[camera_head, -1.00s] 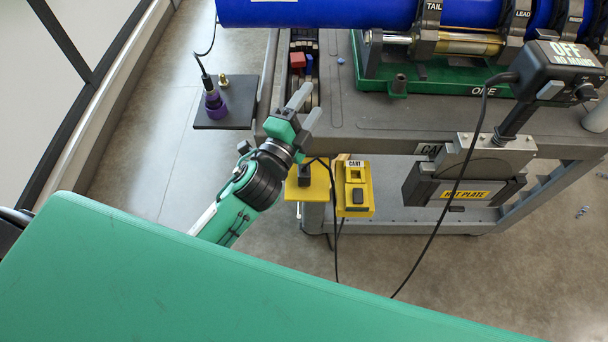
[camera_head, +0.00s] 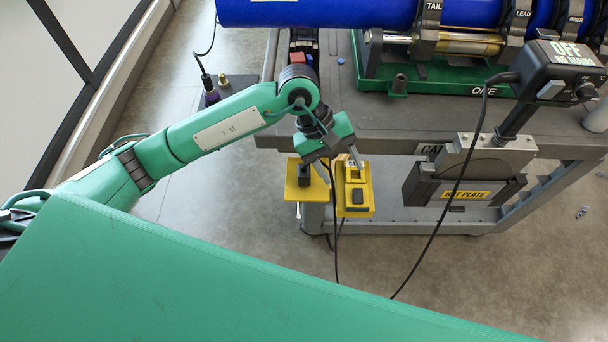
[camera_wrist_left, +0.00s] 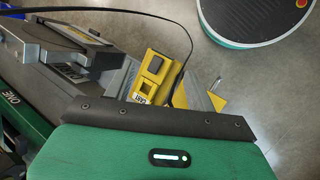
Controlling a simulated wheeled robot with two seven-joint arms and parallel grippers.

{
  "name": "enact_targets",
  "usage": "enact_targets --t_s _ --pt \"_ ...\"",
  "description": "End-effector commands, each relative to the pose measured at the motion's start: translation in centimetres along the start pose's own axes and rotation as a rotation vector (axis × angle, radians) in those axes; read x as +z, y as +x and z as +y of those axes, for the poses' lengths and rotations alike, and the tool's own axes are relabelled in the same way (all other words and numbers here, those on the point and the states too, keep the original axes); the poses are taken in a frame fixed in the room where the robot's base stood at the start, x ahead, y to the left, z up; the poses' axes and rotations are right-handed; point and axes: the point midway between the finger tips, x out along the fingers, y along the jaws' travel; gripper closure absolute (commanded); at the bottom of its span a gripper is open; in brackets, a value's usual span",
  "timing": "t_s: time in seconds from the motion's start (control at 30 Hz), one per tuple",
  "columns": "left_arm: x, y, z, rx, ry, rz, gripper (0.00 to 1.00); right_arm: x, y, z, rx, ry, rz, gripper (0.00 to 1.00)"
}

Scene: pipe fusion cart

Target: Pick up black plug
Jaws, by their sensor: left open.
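The black plug (camera_head: 304,174) stands on a small yellow plate (camera_head: 291,192) at the cart's left end, in the head view. My left gripper (camera_head: 340,165) is open and empty, pointing down. Its fingers are spread above and just right of the plug, one near the plate and the other over the yellow CART box (camera_head: 345,210). In the left wrist view the yellow box (camera_wrist_left: 157,77) shows beyond the gripper. A corner of the yellow plate (camera_wrist_left: 217,102) also shows there, and the plug cannot be made out. My right gripper is not in view.
A thin black cable (camera_head: 335,255) hangs beside the plate and box. The grey cart top (camera_head: 400,130) lies just behind, with the hot plate unit (camera_head: 460,190) at right.

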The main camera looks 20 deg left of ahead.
Motion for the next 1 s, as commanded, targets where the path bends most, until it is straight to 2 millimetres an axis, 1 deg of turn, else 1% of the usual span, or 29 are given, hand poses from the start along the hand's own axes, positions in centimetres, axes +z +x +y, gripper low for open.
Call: enact_targets --t_s 0.03,0.1,0.13,0.2,0.3,0.37,0.47,0.7,0.8,0.9,1.0 --pt "-1.8 -0.9 -1.1 -0.084 0.040 0.077 0.44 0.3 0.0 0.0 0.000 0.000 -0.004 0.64" --pt "-3.9 -2.1 -2.7 -0.196 0.083 0.165 0.44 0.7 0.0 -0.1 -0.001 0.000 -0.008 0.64" --pt "-4.7 -2.6 -3.3 -0.238 0.097 0.196 0.44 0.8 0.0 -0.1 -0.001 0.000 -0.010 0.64" --pt "-6.0 -3.7 -4.3 -0.319 0.120 0.251 0.44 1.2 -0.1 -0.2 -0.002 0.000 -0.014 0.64" --pt "-7.2 -4.8 -5.3 -0.391 0.136 0.298 0.44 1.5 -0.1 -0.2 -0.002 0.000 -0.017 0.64" --pt "-7.5 -5.0 -5.7 -0.414 0.139 0.310 0.44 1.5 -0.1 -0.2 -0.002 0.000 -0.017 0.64" --pt "-8.0 -4.2 -6.2 -0.428 0.140 0.314 0.44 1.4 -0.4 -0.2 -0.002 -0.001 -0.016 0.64" --pt "-9.3 -0.3 -7.9 -0.425 0.139 0.311 0.44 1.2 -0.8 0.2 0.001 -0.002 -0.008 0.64" --pt "-9.8 1.1 -8.4 -0.424 0.139 0.312 0.44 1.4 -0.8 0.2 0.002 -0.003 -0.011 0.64" --pt "-10.1 1.9 -8.7 -0.423 0.139 0.313 0.44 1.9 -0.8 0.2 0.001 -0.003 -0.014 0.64" --pt "-10.3 2.3 -8.9 -0.422 0.140 0.314 0.44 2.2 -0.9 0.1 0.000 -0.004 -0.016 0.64"
